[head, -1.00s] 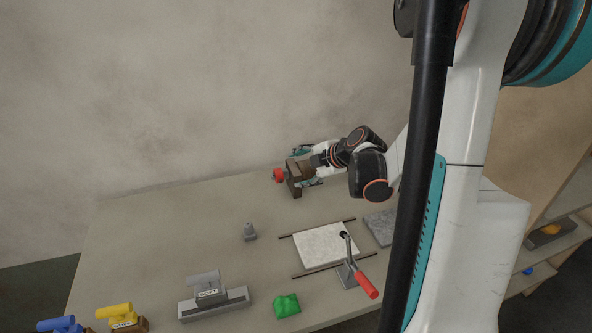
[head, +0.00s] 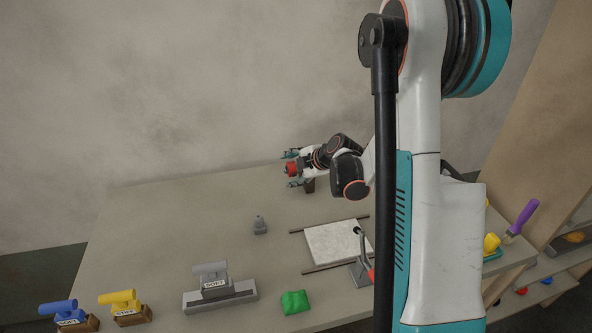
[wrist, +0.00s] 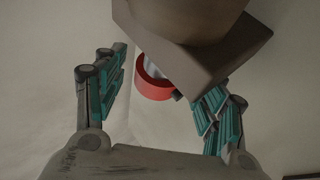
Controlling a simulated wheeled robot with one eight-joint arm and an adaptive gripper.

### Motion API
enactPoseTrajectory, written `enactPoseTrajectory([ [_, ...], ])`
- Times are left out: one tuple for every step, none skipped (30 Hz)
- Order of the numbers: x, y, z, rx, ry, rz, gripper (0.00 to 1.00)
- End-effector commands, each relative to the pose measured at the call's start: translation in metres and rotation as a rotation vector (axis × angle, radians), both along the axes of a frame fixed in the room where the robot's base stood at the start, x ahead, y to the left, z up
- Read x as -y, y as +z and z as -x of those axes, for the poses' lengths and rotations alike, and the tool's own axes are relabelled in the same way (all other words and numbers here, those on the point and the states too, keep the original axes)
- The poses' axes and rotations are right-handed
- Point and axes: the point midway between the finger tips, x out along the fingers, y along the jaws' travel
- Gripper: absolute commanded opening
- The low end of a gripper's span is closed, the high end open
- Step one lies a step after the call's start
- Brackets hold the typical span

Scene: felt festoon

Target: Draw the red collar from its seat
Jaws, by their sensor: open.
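The red collar (head: 291,169) is at the back of the table, on the left side of a brown block (head: 309,185). In the wrist view the collar (wrist: 153,88) is a ring around a pale grey core, close against the brown block (wrist: 205,62). My gripper (head: 293,168) is open, its teal-padded fingers above and below the collar in the head view. In the wrist view the gripper (wrist: 166,82) has the collar between its spread fingers, with visible gaps. The right finger is near the block. My wrist partly hides the block in the head view.
A white slab (head: 338,243) lies between dark rails, with a lever clamp beside it.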

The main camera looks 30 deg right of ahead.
Motion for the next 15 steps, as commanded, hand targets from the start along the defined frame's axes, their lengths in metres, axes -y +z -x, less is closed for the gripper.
enactPoseTrajectory([
  [-0.0002,-0.0002,-0.0002,0.0,0.0,0.0,0.64],
  [-0.0001,0.0,-0.0002,0.0,0.0,0.0,0.64],
  [-0.0002,0.0001,-0.0001,0.0,0.0,0.0,0.64],
  [-0.0002,0.0001,-0.0001,0.0,0.0,0.0,0.64],
  [-0.0002,0.0001,-0.0001,0.0,0.0,0.0,0.64],
  [-0.0002,0.0001,-0.0001,0.0,0.0,0.0,0.64],
  [-0.0002,0.0001,-0.0001,0.0,0.0,0.0,0.57],
  [-0.0002,0.0001,-0.0001,0.0,0.0,0.0,0.51],
  [-0.0002,0.0001,-0.0001,0.0,0.0,0.0,0.42],
  [-0.0002,0.0002,0.0,0.0,0.0,0.0,0.35],
  [-0.0002,0.0002,0.0,0.0,0.0,0.0,0.28],
  [-0.0002,0.0001,0.0001,0.0,0.0,0.0,0.19],
  [-0.0002,0.0,0.0001,-0.001,0.0,0.0,0.12],
  [-0.0002,0.0,0.0001,-0.001,0.0,0.0,0.11],
  [-0.0002,0.0,0.0002,-0.001,0.0,0.0,0.11],
])
